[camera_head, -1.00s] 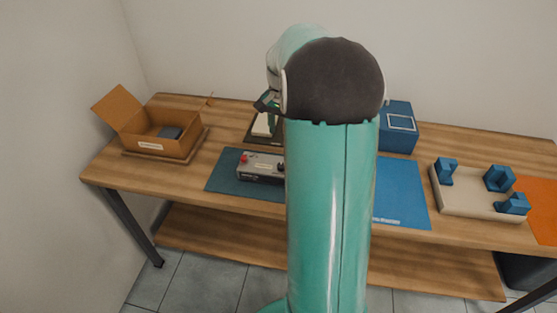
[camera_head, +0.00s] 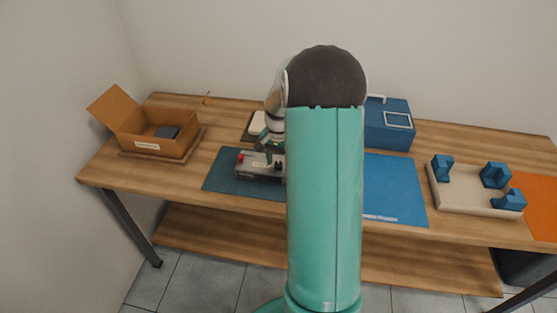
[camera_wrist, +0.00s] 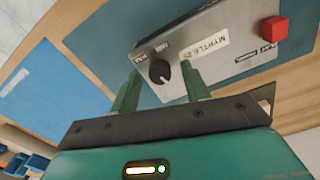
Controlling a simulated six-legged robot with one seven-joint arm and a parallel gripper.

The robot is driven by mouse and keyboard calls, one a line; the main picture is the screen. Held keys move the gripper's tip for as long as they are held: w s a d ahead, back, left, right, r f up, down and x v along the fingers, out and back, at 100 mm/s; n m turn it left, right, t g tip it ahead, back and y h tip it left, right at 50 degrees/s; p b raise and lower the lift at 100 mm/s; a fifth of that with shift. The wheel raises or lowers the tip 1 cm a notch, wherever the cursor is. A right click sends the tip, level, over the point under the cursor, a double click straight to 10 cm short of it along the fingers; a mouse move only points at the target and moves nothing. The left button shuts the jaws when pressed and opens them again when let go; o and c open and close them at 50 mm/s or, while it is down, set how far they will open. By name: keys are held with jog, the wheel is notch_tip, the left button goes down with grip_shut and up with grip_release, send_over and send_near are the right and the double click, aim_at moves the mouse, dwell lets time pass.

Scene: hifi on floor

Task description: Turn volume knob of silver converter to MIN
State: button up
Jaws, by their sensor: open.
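The silver converter (camera_head: 252,165) lies on a dark teal mat on the table, left of my arm in the head view. In the wrist view the silver converter (camera_wrist: 222,42) shows a black knob (camera_wrist: 160,71), a red button (camera_wrist: 273,29) and a paper label reading roughly "MYRTLE". The knob has a light pointer line; small markings beside it are hard to read. My gripper (camera_wrist: 157,82) is open, its two green fingers on either side of the knob in the picture. I cannot tell whether they touch it. In the head view my gripper (camera_head: 268,160) is over the converter.
An open cardboard box (camera_head: 150,145) stands at the left end. A blue box (camera_head: 388,125) stands at the back. A blue mat (camera_head: 395,190) lies right of my arm, then a pale tray (camera_head: 465,200) with blue blocks and an orange mat (camera_head: 537,205).

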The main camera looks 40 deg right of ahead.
jog(key=c, duration=1)
jog(key=shift+n, duration=0.3)
jog(key=n, duration=0.9)
jog(key=shift+n, duration=0.3)
jog(key=n, duration=1)
jog(key=shift+n, duration=0.4)
